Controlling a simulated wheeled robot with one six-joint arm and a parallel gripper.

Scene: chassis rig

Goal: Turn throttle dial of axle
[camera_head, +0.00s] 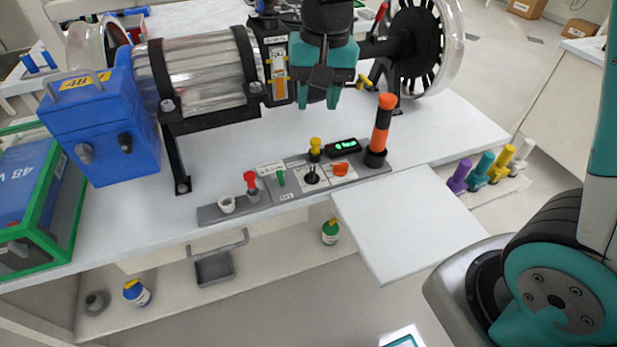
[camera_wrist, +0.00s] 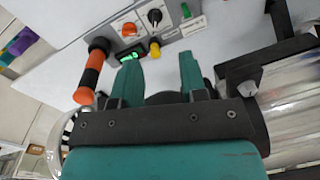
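The axle rig (camera_head: 200,70) stands on the white table with a clear-rimmed wheel (camera_head: 425,45) at its right end. A grey control panel (camera_head: 300,185) lies in front of it. On white plates sit an orange dial (camera_head: 341,169) and a black dial (camera_head: 312,176); I cannot read which is the throttle. In the wrist view the orange dial (camera_wrist: 128,28) and black dial (camera_wrist: 155,16) lie beyond the fingertips. My gripper (camera_head: 318,104), also in the wrist view (camera_wrist: 160,65), is open and empty, pointing down above the table, apart from the panel.
An orange-black upright handle (camera_head: 381,130) stands at the panel's right end. A yellow knob (camera_head: 315,148), a green-lit display (camera_head: 343,146), a green switch (camera_head: 281,177) and a red knob (camera_head: 251,182) crowd the panel. A blue box (camera_head: 105,130) is at left.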

